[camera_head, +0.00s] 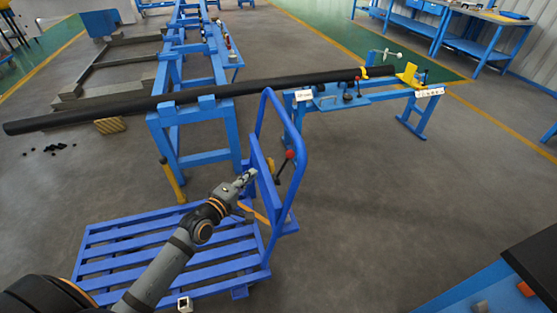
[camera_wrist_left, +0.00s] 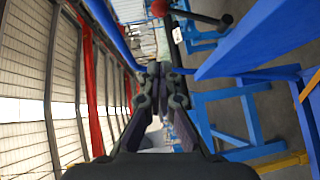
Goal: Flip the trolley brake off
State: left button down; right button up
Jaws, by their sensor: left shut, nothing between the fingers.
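The blue trolley (camera_head: 170,240) stands on the floor with a slatted deck and a bent tube handle (camera_head: 302,160) at its right end. A lever with a red knob (camera_head: 289,154) sits by the handle's upright panel. In the left wrist view the red knob (camera_wrist_left: 160,8) shows at the top edge, on a dark rod. My left gripper (camera_head: 249,175) is just left of the panel, above the deck, and apart from the red knob. Its fingers (camera_wrist_left: 160,69) are shut and empty. My right gripper is not seen.
A long black pipe (camera_head: 220,90) lies across blue stands (camera_head: 190,130) behind the trolley. A blue workbench with clamps (camera_head: 350,95) stands at back right. A table corner (camera_head: 475,290) is at lower right. The floor (camera_head: 370,200) right of the trolley is clear.

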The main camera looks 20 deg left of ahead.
pick_arm(q)
jog(key=b, duration=0.3)
send_over(284, 166)
jog(key=s+a, duration=0.1)
jog(key=s, duration=0.1)
jog(key=shift+f, duration=0.95)
jog(key=shift+a, duration=0.2)
jog(key=shift+s, duration=0.1)
